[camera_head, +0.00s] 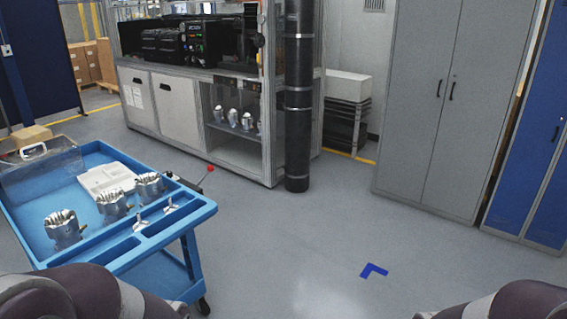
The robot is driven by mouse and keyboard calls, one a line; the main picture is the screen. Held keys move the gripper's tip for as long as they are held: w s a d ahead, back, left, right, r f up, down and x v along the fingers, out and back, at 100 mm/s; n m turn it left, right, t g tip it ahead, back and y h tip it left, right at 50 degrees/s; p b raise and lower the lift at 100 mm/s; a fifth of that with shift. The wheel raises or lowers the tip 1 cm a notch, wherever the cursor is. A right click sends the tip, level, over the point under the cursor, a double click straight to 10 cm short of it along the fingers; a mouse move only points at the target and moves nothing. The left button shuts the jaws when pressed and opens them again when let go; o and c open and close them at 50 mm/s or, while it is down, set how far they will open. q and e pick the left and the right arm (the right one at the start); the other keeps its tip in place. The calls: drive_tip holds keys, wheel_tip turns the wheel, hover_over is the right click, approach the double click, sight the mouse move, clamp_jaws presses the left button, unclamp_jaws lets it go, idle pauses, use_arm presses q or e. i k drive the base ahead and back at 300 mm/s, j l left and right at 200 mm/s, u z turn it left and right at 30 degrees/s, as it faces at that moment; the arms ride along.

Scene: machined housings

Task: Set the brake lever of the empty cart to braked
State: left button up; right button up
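A blue cart (195,212) stands at the left and carries machined metal housings (62,230), so it is not empty. A dark lever with a red knob (210,168) sticks out past its far right corner. I cannot tell whether this lever is a brake lever or how it is set. No empty cart is visible. Only my own arm parts show at the bottom left and bottom right corners; both grippers are out of view.
A machine cabinet (176,103) with housings in its open lower bay stands behind the cart. A black column (298,120) is at its corner. Grey lockers (418,110) and blue lockers (535,150) line the right.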

sight(210, 168)
drive_tip(key=i+l+u, duration=0.15)
drive_tip(key=i+u, duration=0.15)
drive_tip(key=i, duration=0.2)
drive_tip(key=i+l+u, duration=0.3)
drive_tip(key=i, duration=0.25)
drive_tip(key=i+l+u, duration=0.3)
drive_tip(key=i, duration=0.15)
drive_tip(key=i+l+z, duration=0.1)
drive_tip(key=i, duration=0.75)
drive_tip(key=i+l, duration=0.1)
drive_tip(key=i, duration=0.75)
drive_tip(key=k+l+z, duration=0.05)
